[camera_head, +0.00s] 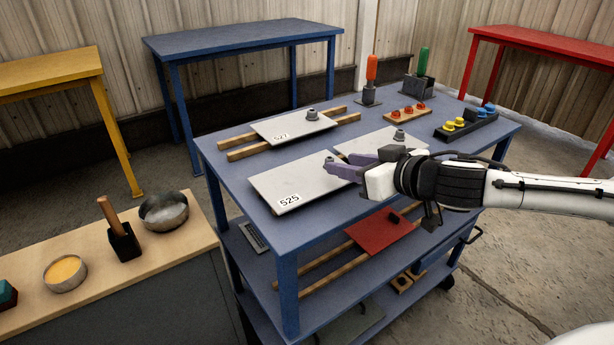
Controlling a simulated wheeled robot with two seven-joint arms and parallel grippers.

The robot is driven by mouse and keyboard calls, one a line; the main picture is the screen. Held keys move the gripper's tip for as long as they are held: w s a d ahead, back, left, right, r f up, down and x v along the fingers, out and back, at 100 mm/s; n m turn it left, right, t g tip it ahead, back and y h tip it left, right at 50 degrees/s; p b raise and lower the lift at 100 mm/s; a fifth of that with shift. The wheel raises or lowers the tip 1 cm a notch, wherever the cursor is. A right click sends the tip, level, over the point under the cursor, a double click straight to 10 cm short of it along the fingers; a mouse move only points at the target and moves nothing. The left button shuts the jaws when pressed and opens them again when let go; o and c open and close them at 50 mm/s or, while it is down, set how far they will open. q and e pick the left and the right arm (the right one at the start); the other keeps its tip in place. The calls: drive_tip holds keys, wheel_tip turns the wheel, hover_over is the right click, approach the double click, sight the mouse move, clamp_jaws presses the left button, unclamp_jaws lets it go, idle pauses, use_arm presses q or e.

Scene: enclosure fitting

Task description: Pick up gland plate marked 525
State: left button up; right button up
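The gland plate marked 525 (290,185) is a pale grey sheet lying near the front left of the blue cart's top. Its label faces me at the front corner. A small grey knob (329,159) shows at its far right corner. My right gripper (338,165) reaches in from the right over this plate's right edge, with purple-grey fingers apart and their tips close to the knob. I cannot tell whether they touch it. The gripper covers part of the plate's right side. My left gripper is not in view.
A plate marked 527 (290,127) rests on wooden strips behind, and another knobbed plate (372,143) lies to the right. Screwdrivers in stands (371,78), red parts on a board (408,113) and a dark rack (466,125) fill the cart's back right.

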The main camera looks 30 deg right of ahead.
sight(306, 173)
drive_tip(key=shift+p+x, duration=0.4)
drive_tip(key=shift+x, duration=1.85)
drive_tip(key=shift+a+r, duration=0.1)
drive_tip(key=shift+r, duration=0.05)
clamp_jaws()
